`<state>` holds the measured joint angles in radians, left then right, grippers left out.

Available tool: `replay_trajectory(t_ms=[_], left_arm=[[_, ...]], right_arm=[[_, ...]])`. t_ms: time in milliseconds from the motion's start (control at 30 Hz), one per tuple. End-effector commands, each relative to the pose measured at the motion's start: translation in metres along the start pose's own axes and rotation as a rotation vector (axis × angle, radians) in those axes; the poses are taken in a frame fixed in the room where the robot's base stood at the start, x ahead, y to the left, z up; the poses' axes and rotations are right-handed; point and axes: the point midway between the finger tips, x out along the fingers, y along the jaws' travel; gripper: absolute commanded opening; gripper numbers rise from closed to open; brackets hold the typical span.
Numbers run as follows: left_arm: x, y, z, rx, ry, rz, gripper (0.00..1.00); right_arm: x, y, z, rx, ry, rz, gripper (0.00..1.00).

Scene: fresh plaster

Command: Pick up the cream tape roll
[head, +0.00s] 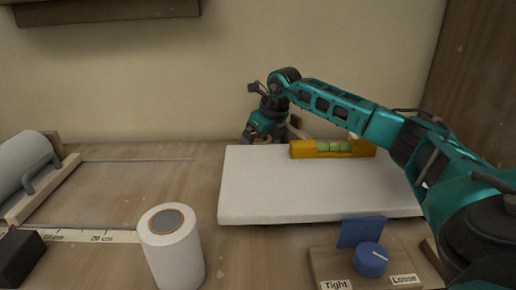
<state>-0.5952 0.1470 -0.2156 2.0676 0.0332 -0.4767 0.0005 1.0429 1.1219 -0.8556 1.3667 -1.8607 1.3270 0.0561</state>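A cream-white roll (172,252) with a grey round core in its top stands upright at the front, left of the middle. It is the clearest match for the cream tape roll. My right arm comes in from the right and reaches over the white board. My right gripper (252,135) points down at the back of the table, near the wall and behind the board's far edge. It is well away from the upright roll. A small tan thing (295,131) shows partly behind the gripper. Its fingertips are small and partly hidden, so their opening is unclear. My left gripper is out of view.
A thick white board (270,190) fills the middle, with an orange level (362,149) on it. A blue knob (371,259) on a wooden base stands front right. A grey roller (22,165) and a measuring strip (112,236) lie left. Bare table lies between.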

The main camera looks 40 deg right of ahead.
Motion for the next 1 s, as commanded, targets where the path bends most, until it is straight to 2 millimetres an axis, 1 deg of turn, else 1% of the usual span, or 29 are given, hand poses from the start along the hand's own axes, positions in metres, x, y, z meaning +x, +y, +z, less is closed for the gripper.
replay_trajectory(t_ms=[33, 200, 733, 1000], left_arm=[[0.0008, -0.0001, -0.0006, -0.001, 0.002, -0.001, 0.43], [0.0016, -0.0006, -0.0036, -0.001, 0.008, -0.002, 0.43], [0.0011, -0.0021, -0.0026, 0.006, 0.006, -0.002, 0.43], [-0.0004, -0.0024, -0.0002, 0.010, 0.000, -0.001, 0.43]], right_arm=[[0.0024, 0.0001, 0.0001, 0.000, -0.001, 0.000, 1.00], [0.0019, -0.0001, 0.0002, 0.000, -0.001, 0.000, 1.00], [0.0015, -0.0002, 0.0001, 0.000, -0.001, 0.000, 0.50], [-0.0001, -0.0002, 0.0010, 0.000, -0.002, 0.000, 0.49]])
